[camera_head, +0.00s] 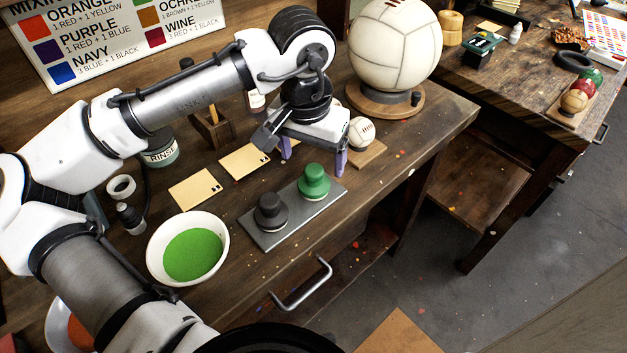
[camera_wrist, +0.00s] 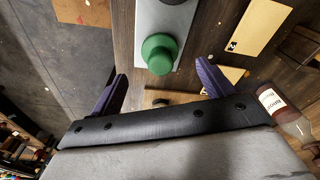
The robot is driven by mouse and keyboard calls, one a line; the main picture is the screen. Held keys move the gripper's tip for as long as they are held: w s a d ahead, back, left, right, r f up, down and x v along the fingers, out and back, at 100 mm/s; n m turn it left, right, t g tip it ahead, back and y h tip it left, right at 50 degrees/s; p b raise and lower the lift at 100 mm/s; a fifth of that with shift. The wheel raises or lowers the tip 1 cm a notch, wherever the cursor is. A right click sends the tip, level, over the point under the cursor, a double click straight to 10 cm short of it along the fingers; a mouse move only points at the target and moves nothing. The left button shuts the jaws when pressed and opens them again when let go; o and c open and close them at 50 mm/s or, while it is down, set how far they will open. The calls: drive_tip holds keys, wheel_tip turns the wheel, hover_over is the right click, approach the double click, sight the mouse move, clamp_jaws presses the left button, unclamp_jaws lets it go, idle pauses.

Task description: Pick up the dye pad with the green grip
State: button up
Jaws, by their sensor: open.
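The dye pad with the green grip (camera_head: 314,182) stands upright at the right end of a grey metal plate (camera_head: 285,232) on the workbench. A dye pad with a dark grey grip (camera_head: 271,211) stands beside it on the same plate. My gripper (camera_head: 312,163) is open and empty, above and just behind the green pad. In the wrist view the green grip (camera_wrist: 159,53) shows ahead of the two purple fingers, roughly between their lines; the gripper (camera_wrist: 160,85) is apart from it. The dark pad is only partly in that view, at the top edge.
A white bowl of green dye (camera_head: 190,250) stands left of the plate. Two cards (camera_head: 244,161) lie behind it. A small ball (camera_head: 361,133) on a wooden block and a large white ball (camera_head: 395,45) on a round stand are close to the gripper. A bottle (camera_wrist: 284,117) stands at right.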

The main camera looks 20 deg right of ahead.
sight(314, 169)
drive_tip(key=shift+w+d+f+p, duration=0.1)
drive_tip(key=shift+w+d+f, duration=0.05)
drive_tip(key=shift+f, duration=1.05)
drive_tip(key=shift+w+d+f+p, duration=0.1)
drive_tip(key=shift+d+f+p, duration=0.05)
drive_tip(key=shift+f, duration=1)
drive_tip(key=shift+w+d+f+p, duration=0.1)
drive_tip(key=shift+w+d+f, duration=0.05)
drive_tip(key=shift+f, duration=1.05)
drive_tip(key=c, duration=1.1)
drive_tip(key=shift+o, duration=0.2)
drive_tip(key=shift+r, duration=0.15)
wheel_tip(314, 169, up, 20)
drive_tip(key=shift+b, duration=0.3)
